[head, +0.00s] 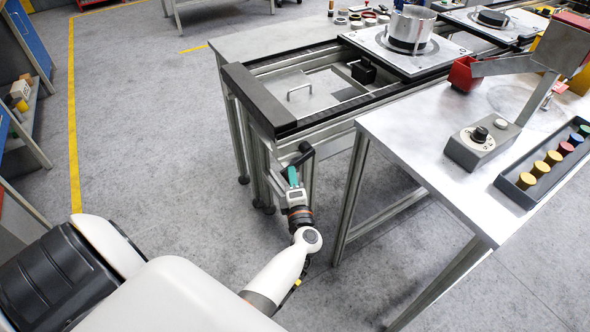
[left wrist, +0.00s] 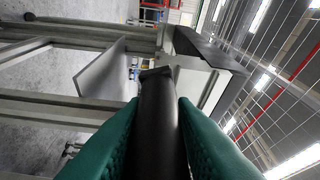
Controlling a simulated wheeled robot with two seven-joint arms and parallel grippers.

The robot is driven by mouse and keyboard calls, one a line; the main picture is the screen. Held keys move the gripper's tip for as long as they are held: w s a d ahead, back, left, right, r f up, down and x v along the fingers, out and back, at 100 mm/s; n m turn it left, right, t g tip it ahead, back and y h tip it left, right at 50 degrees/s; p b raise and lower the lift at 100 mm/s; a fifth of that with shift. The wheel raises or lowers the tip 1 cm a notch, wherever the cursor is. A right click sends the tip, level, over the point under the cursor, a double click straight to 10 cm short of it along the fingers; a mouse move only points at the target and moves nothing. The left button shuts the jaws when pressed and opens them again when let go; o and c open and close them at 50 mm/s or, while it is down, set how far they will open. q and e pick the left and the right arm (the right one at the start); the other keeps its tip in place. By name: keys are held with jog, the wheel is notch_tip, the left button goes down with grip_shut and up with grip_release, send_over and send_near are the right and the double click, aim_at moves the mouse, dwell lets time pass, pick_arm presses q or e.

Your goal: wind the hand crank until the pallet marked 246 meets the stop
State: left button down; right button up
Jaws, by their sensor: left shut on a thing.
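My left gripper (head: 292,178), with green fingers, is at the end of the conveyor frame. It is shut on the dark crank handle (left wrist: 160,125), which stands between both fingers in the left wrist view. The black hand crank (head: 304,152) shows just above the gripper in the head view, partly hidden by it. A pallet (head: 373,42) carrying a metal housing sits on the conveyor rails, and a second pallet (head: 470,17) lies farther right. I cannot read the number on either. A small black block (head: 364,72) stands between the rails; I cannot tell if it is the stop. My right gripper is out of view.
A steel table (head: 400,140) stands right of the conveyor, with a grey control box (head: 482,143) and a dark tray (head: 523,199) of coloured knobs. A red bin (head: 464,75) is at its back. A dark end cover (head: 257,100) closes the conveyor's near end. Floor at left is clear.

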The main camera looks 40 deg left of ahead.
pick_arm(q)
jog(key=shift+r+m+p, duration=0.3)
jog(key=shift+r+p, duration=0.15)
jog(key=shift+p, duration=0.05)
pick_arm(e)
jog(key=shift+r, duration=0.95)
pick_arm(q)
jog(key=c, duration=1.4)
grip_release()
jog(key=shift+c, duration=0.2)
jog(key=shift+o, duration=0.9)
jog(key=shift+f, duration=0.1)
jog(key=shift+f, duration=0.1)
